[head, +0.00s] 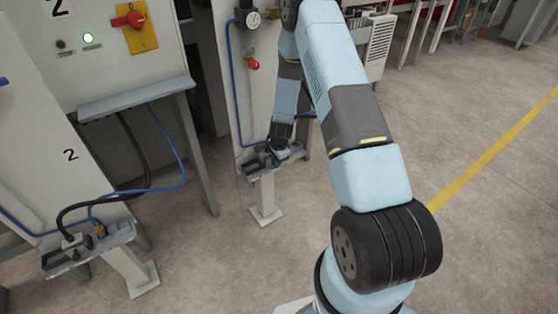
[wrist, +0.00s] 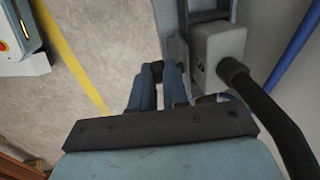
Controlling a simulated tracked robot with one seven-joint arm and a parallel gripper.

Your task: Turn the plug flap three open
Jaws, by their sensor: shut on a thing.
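My gripper (wrist: 160,84) reaches down at the third plug stand (head: 264,204), with its blue fingers shut on a small dark part at the stand's edge. This part looks like plug flap three, mostly hidden by the fingers, and I cannot tell how far it is turned. In the wrist view a grey plug box (wrist: 220,50) with a thick black cable (wrist: 262,100) sits beside the fingers on the stand's tray (wrist: 172,40). In the head view my gripper (head: 282,142) covers part of that tray (head: 252,161).
Another plug stand (head: 82,255) with black and blue cables stands at the left. A grey shelf (head: 138,98) on a post juts out between the stands. A cabinet with a gauge (head: 252,20) and a red knob rises behind my gripper. The floor to the right is clear.

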